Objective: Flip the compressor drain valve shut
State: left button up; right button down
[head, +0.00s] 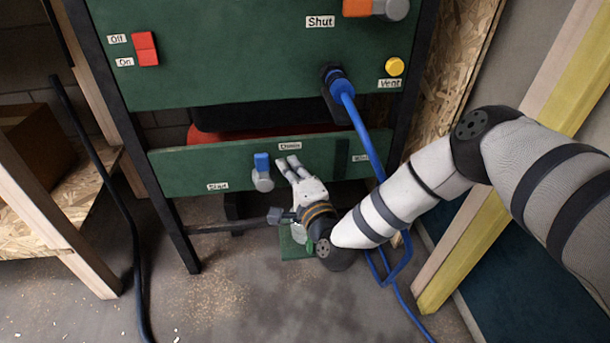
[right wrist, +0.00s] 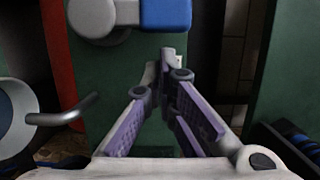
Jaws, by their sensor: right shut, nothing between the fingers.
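The drain valve is on the lower green panel (head: 190,166) in the head view. It has a grey round body (head: 263,182) and a blue handle (head: 262,161) that points up from it. My right gripper (head: 286,163) is just right of the handle, below the "Drain" label, its fingers pointing up at the panel. In the right wrist view the blue handle (right wrist: 166,14) and grey body (right wrist: 91,14) are at the top, beyond the gripper (right wrist: 166,60). The fingertips are together and empty, apart from the handle in that view. My left gripper is not in view.
A blue hose (head: 365,140) hangs down past the panel, close to my right arm. The upper panel (head: 230,60) carries a red switch (head: 145,48), a yellow vent button (head: 394,67) and an orange-handled valve (head: 357,7). A label (head: 217,186) is left of the drain valve.

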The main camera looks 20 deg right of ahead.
jog(key=shift+w+a, duration=0.1)
jog(key=shift+a, duration=0.3)
jog(key=shift+r, duration=0.1)
jog(key=shift+a+r+n+p, duration=0.1)
jog(key=shift+a+n+p, duration=0.05)
jog(key=shift+n+p, duration=0.2)
